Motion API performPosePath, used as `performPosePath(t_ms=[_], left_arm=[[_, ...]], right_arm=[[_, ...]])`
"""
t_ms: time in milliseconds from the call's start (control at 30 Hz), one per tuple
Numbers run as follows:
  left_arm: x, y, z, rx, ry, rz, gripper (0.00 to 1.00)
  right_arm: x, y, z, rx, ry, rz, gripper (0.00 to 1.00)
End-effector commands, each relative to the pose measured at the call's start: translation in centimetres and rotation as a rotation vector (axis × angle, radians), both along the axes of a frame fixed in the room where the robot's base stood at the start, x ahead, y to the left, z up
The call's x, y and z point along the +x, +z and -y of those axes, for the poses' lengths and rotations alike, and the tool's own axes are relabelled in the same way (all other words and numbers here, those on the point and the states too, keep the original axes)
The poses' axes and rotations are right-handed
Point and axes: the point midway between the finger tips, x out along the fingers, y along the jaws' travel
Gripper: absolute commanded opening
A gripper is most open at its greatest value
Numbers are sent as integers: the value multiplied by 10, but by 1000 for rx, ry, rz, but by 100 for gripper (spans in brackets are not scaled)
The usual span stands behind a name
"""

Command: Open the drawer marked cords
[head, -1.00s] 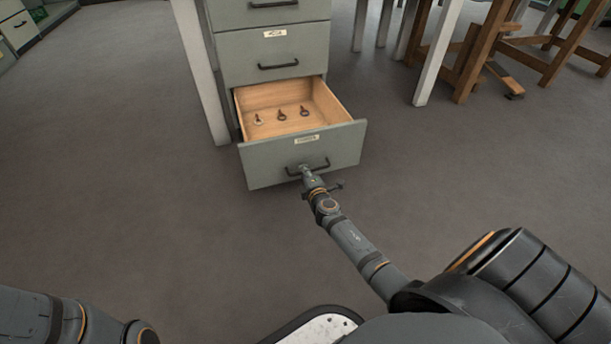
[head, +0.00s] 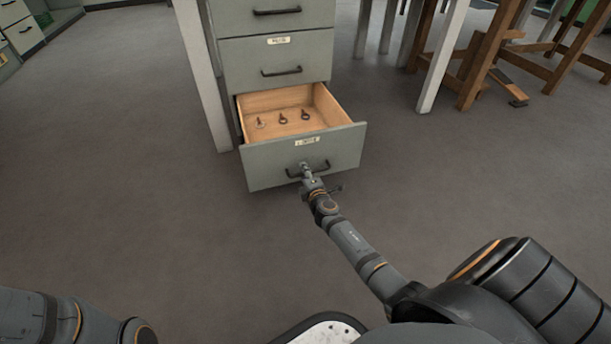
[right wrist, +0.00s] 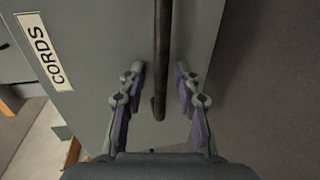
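The drawer marked CORDS (head: 270,168) is the lowest of a grey-green cabinet and stands pulled out, its wooden inside showing. Its label (right wrist: 45,52) reads CORDS in the right wrist view. Its dark bar handle (head: 321,166) also shows in the right wrist view (right wrist: 162,60). My right gripper (head: 306,168) is at the handle in the head view. In the right wrist view its fingers (right wrist: 160,72) are apart, one on each side of the handle, with a gap visible on both sides. My left gripper is out of view; only part of that arm shows at bottom left.
Several small dark metal pieces, one a hook (head: 283,118), lie in the open drawer. Closed drawers (head: 276,58) sit above it. A pale table leg (head: 203,75) stands left of the cabinet, wooden trestle legs (head: 490,60) at right. The floor in front is clear.

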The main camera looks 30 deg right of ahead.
Motion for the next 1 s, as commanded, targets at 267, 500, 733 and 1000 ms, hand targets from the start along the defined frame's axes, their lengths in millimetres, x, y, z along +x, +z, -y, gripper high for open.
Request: performPosePath(t_ms=[267, 500, 733, 1000], left_arm=[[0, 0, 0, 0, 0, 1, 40], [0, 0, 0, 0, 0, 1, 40], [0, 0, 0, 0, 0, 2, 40], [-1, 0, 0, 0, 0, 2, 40]], right_arm=[[-48, 8, -11, 0, 1, -3, 33], [-97, 19, -23, -1, 0, -4, 33], [-114, 24, -27, 0, 1, -1, 33], [-114, 24, -27, 0, 0, -1, 33]])
